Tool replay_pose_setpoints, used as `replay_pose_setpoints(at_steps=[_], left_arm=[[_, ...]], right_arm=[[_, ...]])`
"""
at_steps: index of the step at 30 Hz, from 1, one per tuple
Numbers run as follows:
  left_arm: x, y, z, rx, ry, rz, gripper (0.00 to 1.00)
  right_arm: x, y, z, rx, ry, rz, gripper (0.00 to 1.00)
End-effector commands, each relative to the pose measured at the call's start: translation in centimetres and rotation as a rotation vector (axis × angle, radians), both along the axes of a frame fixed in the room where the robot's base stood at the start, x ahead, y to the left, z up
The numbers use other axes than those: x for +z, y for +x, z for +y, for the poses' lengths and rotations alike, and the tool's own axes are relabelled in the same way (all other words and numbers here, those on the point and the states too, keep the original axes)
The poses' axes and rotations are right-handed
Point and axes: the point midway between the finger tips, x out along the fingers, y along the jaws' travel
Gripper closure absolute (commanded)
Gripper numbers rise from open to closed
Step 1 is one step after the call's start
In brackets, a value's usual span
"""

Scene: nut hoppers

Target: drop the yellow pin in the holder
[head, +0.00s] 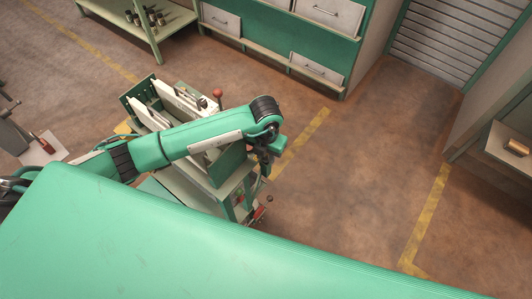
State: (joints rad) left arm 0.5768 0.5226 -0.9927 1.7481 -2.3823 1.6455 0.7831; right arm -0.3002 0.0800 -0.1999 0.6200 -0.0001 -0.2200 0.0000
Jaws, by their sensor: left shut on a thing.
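My left arm comes in from the left, and its dark left gripper (264,168) hangs at the right end of the green and white bench stand (225,185). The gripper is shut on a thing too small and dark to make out. I cannot pick out a yellow pin. No holder can be told for certain; my arm hides part of the stand's top. My right gripper is not in view.
The stand carries upright white panels (180,101) and a red ball knob (217,92). A small dark piece (269,198) shows beside the stand. Green drawer cabinets (270,35) line the back. A shelf (505,150) stands at right. Open floor (350,180) lies between.

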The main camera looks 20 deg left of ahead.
Motion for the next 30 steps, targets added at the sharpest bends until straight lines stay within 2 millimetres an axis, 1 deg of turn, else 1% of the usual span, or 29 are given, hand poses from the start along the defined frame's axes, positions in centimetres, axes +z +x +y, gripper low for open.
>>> replay_pose_setpoints(at_steps=[1,6,14,15,17,18,19,27,30], left_arm=[[-0.38,0.02,0.02,0.000,0.000,0.000,0.95],[-0.95,0.03,0.01,0.000,0.000,-0.001,0.95],[-0.93,0.03,0.00,0.000,0.000,-0.001,0.95],[-0.93,0.03,0.00,0.000,0.000,-0.001,0.70],[-0.93,0.02,0.00,0.000,0.000,-0.001,0.58],[-0.93,0.02,0.00,0.000,0.000,-0.001,0.50],[-0.93,0.02,0.00,0.000,0.000,-0.001,0.46],[-0.91,0.02,0.00,0.000,0.000,0.000,0.46],[-0.45,0.05,-0.01,0.000,-0.001,-0.001,0.46]], right_arm=[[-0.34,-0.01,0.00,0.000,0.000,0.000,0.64],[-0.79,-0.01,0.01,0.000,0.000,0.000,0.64],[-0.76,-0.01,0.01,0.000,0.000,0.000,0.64],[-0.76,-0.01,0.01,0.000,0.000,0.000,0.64],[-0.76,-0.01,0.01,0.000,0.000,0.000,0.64],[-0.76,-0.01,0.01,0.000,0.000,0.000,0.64],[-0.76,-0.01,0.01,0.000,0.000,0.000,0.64],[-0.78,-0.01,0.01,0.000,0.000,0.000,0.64],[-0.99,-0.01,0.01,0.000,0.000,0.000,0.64]])
